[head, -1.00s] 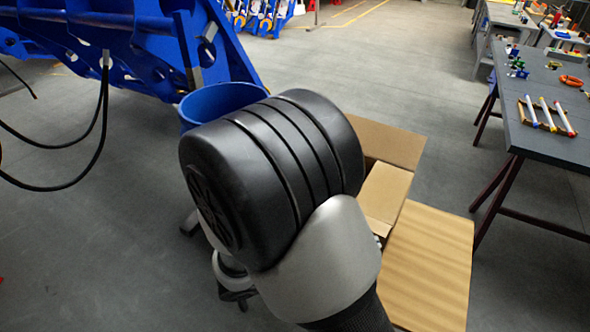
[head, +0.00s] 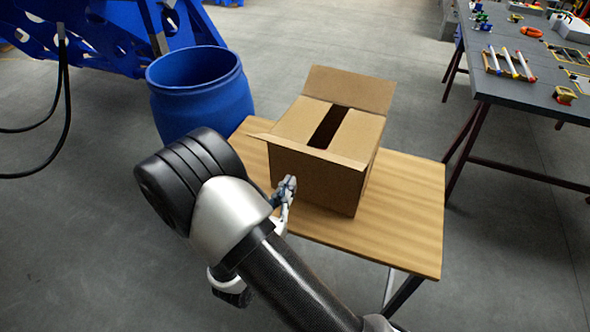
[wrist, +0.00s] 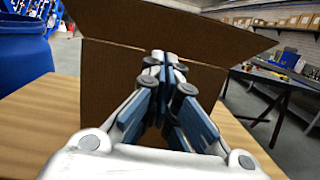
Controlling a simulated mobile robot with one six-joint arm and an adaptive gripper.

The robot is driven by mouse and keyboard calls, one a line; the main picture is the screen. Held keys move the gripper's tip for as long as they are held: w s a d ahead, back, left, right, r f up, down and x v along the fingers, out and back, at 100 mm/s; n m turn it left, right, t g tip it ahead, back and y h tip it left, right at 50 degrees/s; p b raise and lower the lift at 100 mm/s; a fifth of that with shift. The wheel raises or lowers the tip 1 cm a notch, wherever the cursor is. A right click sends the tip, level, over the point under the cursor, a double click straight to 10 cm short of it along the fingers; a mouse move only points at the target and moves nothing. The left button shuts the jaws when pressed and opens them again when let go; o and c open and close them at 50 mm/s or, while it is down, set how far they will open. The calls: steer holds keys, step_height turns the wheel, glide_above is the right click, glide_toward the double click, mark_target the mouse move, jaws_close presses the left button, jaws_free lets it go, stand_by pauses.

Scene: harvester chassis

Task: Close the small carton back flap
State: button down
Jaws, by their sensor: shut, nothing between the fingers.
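The small brown carton (head: 322,183) stands upright on a wooden table. Its back flap (head: 350,88) stands up at the far side, leaning slightly back. The two side flaps (head: 303,121) are folded in over the top, with a dark slot between them. The front flap (head: 312,152) sticks outward toward me. My gripper (head: 290,184) is at the carton's near left side, below the front flap; its fingers are together and empty. In the wrist view, my gripper (wrist: 166,62) points at the carton's wall (wrist: 108,75), under a spread flap (wrist: 165,24). Whether it touches is unclear.
The wooden table (head: 410,205) has bare room right of the carton. A blue barrel (head: 200,95) stands behind left. A dark workbench (head: 530,90) with small parts is at the right. Blue machinery (head: 90,35) is at the back left. Grey floor lies between.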

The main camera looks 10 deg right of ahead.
mark_target(304, 150)
steer(key=shift+w+d+r+b, duration=0.2)
steer(key=shift+w+d+r, duration=0.5)
steer(key=shift+w+r, duration=0.2)
steer(key=shift+w+d+r+b, duration=0.15)
steer(key=shift+w+d+r, duration=0.55)
steer(key=shift+r, duration=0.2)
steer(key=shift+a+r, duration=0.1)
steer(key=shift+a, duration=0.05)
